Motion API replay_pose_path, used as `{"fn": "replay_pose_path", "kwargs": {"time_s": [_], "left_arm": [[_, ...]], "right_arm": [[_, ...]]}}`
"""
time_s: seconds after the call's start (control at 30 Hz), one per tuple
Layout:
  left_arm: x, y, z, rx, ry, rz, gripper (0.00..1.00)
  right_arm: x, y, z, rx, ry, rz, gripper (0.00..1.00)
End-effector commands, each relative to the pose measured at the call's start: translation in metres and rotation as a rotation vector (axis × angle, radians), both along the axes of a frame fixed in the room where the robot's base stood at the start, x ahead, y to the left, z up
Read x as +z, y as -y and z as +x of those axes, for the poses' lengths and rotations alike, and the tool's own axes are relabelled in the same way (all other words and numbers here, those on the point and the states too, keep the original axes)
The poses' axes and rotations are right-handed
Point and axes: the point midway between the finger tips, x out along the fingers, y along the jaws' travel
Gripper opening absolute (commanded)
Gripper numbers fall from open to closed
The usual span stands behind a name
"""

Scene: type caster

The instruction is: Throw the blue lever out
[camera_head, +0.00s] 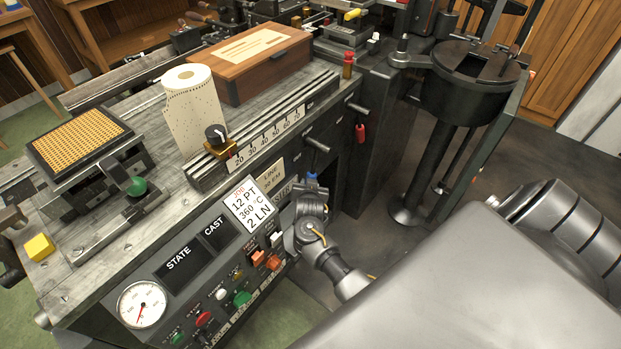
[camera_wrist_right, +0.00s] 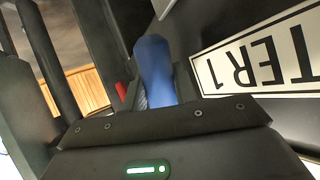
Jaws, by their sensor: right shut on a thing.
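The blue lever (camera_head: 312,177) shows as a small blue tip on the front of the type caster, right of the paper label reading 12 PT. In the right wrist view the blue lever (camera_wrist_right: 155,68) stands up right in front of the gripper, beside a white plate reading TER 1. My right gripper (camera_head: 311,190) is at the lever and shut on it; its fingers are mostly hidden in both views. My left gripper is not in view.
A red-handled lever (camera_head: 360,132) hangs farther right on the machine's front. Below the label is a panel with buttons, orange switches (camera_head: 272,262) and a gauge (camera_head: 142,304). A round black pot (camera_head: 462,95) stands on a post at the right. Bare floor lies between.

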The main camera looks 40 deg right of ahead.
Motion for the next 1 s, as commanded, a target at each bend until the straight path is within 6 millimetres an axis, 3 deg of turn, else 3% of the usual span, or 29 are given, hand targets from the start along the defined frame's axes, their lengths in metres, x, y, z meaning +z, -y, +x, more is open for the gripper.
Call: {"fn": "replay_pose_path", "kwargs": {"time_s": [0.5, 0.53, 0.57, 0.87, 1.0], "left_arm": [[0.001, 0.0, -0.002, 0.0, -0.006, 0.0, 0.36], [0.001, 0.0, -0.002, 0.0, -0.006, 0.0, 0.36], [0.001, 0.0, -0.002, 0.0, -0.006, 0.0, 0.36], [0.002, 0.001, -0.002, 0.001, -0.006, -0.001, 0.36], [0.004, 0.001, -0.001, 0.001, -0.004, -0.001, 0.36]], "right_arm": [[-0.002, -0.005, -0.001, 0.003, -0.007, 0.017, 0.0], [-0.002, -0.005, -0.001, 0.003, -0.007, 0.017, 0.32], [-0.002, -0.005, -0.001, 0.003, -0.007, 0.016, 0.36], [0.0, -0.003, -0.002, 0.0, -0.004, 0.013, 0.37], [0.008, -0.011, -0.011, 0.002, -0.001, 0.014, 0.37]]}}
